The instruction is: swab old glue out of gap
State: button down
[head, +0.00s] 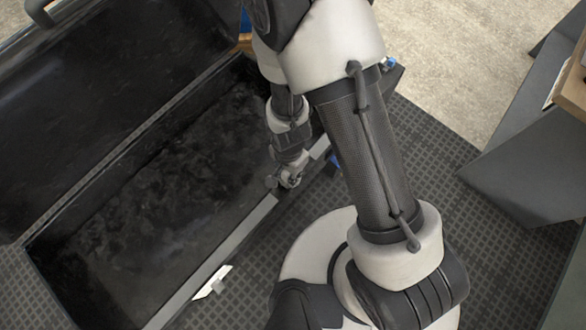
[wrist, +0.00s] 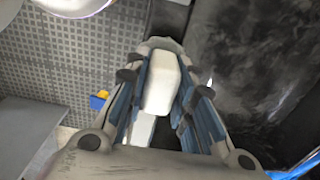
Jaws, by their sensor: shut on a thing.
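My gripper (head: 288,178) is at the near rim of an open black box (head: 235,215), partly hidden under my arm in the head view. In the wrist view my gripper (wrist: 163,88), with blue-lined fingers, is shut on a white block-like thing (wrist: 160,90). I cannot tell whether it is the swab, and its far end is hidden. The box's dark, smudged inside (wrist: 255,60) lies right of the fingers there. I cannot make out the gap or any glue.
The raised black lid (head: 90,90) stands at the back left. A white piece (head: 213,283) is by the near rim. Dark patterned floor (head: 440,150) lies right of the box, with a grey slanted unit (head: 525,150) beyond. A small yellow-and-blue thing (wrist: 99,99) shows left of my fingers.

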jog(key=shift+f, duration=0.4)
jog(key=shift+f, duration=0.25)
jog(key=shift+w+d, duration=1.05)
jog(key=shift+w, duration=0.25)
jog(key=shift+w+d, duration=1)
jog(key=shift+w, duration=0.3)
jog(key=shift+r, duration=1.15)
notch_tip(320, 180, up, 5)
jog(key=p, duration=0.4)
